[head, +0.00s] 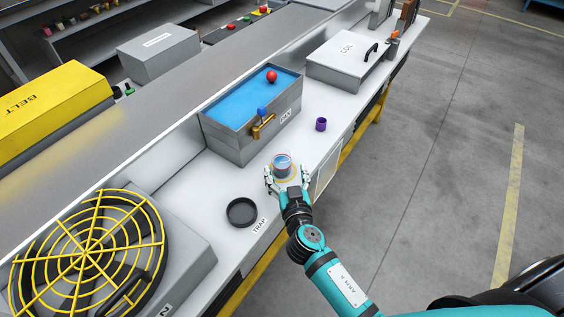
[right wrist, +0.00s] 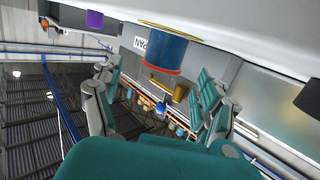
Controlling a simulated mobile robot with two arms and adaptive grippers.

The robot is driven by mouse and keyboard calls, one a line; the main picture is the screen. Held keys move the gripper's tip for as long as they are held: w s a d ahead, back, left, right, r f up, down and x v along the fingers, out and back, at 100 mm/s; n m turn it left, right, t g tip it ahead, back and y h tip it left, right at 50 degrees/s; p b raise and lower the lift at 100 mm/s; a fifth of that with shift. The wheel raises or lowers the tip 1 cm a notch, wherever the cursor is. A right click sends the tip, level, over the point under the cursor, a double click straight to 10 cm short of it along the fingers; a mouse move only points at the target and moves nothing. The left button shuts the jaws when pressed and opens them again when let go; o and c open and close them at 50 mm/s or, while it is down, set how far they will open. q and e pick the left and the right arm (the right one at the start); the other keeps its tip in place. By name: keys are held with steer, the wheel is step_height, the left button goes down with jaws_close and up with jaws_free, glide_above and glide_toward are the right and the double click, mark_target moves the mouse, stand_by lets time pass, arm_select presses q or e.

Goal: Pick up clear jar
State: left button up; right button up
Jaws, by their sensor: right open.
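The clear jar (head: 282,164) stands upright on a round yellowish mark on the white counter, in front of the blue-filled tank. It looks bluish, with a reddish band at one end. In the right wrist view the jar (right wrist: 166,52) appears upside down, just past my fingertips and roughly centred between them. My right gripper (head: 286,176) is open at the jar's near side, one finger to each side. It also shows open in the right wrist view (right wrist: 158,88), and I cannot tell whether a finger touches the jar. My left gripper is out of view.
The grey tank (head: 235,142) with a brass tap (head: 263,126) stands close behind the jar. A purple cup (head: 321,124) is to the right, a black round tray (head: 242,212) to the left. A yellow-caged fan (head: 92,252) fills the lower left. The counter's front edge is near.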

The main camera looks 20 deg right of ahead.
mark_target(284, 168)
steer(key=p+x, duration=0.1)
steer(key=x, duration=0.4)
steer(key=shift+a, duration=0.15)
steer(key=shift+w, duration=0.2)
steer(key=shift+s, duration=0.1)
steer(key=shift+c, duration=0.4)
steer(key=c, duration=1.1)
steer(key=shift+c, duration=1.1)
steer(key=shift+r, duration=0.1)
